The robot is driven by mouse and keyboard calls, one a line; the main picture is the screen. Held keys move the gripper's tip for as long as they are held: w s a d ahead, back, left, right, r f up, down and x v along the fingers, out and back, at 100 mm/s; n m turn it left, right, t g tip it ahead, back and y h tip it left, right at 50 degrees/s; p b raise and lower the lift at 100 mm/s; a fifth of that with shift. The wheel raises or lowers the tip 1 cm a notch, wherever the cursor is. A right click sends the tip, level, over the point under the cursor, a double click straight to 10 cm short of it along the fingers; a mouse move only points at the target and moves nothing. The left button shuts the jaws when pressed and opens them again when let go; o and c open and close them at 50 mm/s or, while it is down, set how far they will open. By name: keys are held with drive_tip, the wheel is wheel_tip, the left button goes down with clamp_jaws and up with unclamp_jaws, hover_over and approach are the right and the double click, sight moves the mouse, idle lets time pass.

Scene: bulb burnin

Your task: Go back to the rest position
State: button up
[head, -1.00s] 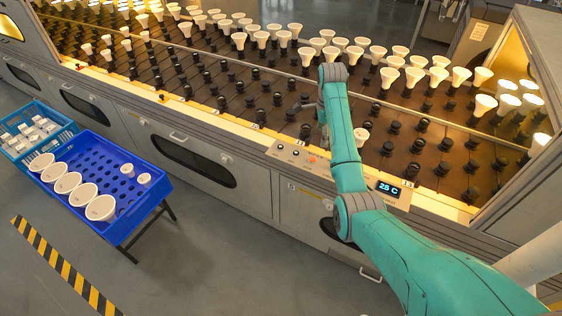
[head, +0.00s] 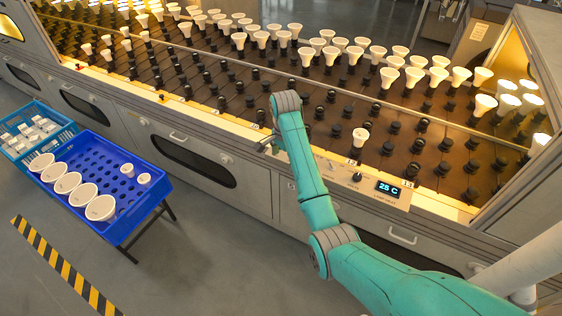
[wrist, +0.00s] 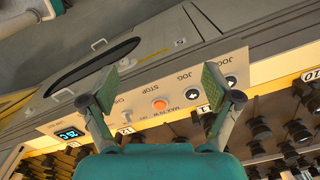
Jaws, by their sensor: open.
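My gripper (wrist: 160,82) is open and empty in the wrist view, its two fingers apart above the control panel (wrist: 150,104) with its orange stop button (wrist: 160,104). In the head view my gripper (head: 270,143) is mostly hidden behind my teal arm, near the front edge of the burn-in bench.
Many white bulbs (head: 320,43) stand in the bench's back rows; the front rows are mostly empty black sockets (head: 417,145). A blue crate (head: 125,226) with several bulbs stands at the left, beside a smaller teal crate (head: 14,150). Floor with a striped strip (head: 62,267) is clear.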

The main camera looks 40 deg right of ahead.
drive_tip(key=shift+a+f+n, duration=0.2)
drive_tip(key=shift+a+n, duration=0.2)
drive_tip(key=shift+a, duration=0.3)
drive_tip(key=s+a+f+n+t+h, duration=0.1)
drive_tip(key=s+a+f+n+t, duration=0.15)
drive_tip(key=s+a+f, duration=0.4)
drive_tip(key=s+a+f+n+t, duration=0.2)
drive_tip(key=s+a+f+n, duration=0.15)
drive_tip(key=s+f, duration=0.6)
drive_tip(key=s+a+f+n+t, duration=0.2)
drive_tip(key=s+a+f+t, duration=0.1)
drive_tip(key=s+a, duration=0.3)
drive_tip(key=s+a+r+n+t, duration=0.2)
drive_tip(key=s+r+n, duration=0.15)
drive_tip(key=s, duration=0.45)
drive_tip(key=s+a+r+n+t, duration=0.2)
drive_tip(key=s+r, duration=0.3)
drive_tip(key=s, duration=0.3)
drive_tip(key=s+a+r+n+t, duration=0.1)
drive_tip(key=s+r+n, duration=0.1)
drive_tip(key=s+r, duration=0.3)
drive_tip(key=s+r+n+t+y, duration=0.1)
drive_tip(key=s+r, duration=0.4)
drive_tip(key=r, duration=0.7)
drive_tip(key=shift+s+a+r+n+t, duration=0.15)
drive_tip(key=shift+a+r+n+t, duration=0.3)
drive_tip(key=shift+t, duration=0.2)
